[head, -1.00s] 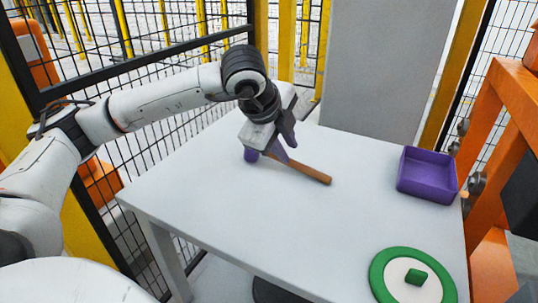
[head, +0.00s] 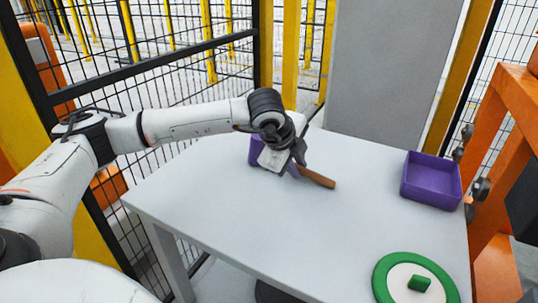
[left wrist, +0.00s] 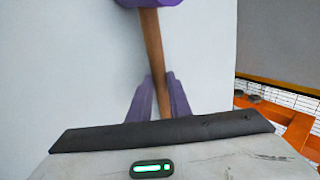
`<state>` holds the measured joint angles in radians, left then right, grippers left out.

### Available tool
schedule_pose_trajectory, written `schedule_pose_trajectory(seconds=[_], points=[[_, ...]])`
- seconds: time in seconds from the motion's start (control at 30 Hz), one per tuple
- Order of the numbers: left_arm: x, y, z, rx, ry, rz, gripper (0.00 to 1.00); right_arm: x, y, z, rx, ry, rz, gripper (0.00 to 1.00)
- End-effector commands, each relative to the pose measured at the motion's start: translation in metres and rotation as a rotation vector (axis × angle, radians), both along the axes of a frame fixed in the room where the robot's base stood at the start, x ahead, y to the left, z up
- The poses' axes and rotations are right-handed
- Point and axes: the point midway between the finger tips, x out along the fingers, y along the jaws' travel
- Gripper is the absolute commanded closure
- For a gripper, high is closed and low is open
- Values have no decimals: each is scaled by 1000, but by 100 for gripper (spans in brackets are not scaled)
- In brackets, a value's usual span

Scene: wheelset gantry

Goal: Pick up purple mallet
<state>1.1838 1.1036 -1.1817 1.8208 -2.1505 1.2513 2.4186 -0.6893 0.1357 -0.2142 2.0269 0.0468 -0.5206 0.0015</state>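The purple mallet lies on the white table, with its purple head (head: 255,151) left of my left gripper (head: 294,170) and its brown handle (head: 318,178) sticking out to the right. My left gripper is low over the handle and hides its middle part. In the left wrist view the handle (left wrist: 153,48) runs between the two purple-tinted fingers (left wrist: 160,90), with a small gap beside it. The fingers look open around the handle. The mallet head (left wrist: 150,3) is cut off at the top edge there. My right gripper is not in view.
A purple open bin (head: 431,184) stands at the table's right edge. A green-rimmed white disc (head: 397,290) with a green block (head: 419,284) lies at the front right. The white table (head: 225,215) is otherwise clear. A wire fence stands behind and left.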

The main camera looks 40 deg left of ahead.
Motion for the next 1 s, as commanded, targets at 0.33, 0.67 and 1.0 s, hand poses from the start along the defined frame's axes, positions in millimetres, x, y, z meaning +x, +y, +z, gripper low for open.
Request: schedule_pose_trajectory(seconds=[0.33, 0.67, 1.0], points=[[0, 0, 2, 0, -3, 0, 100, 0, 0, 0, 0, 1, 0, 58], [2, -1, 48, -1, -9, -1, 100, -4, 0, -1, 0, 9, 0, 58], [1, -1, 98, 0, -4, -1, 100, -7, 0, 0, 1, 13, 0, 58]])
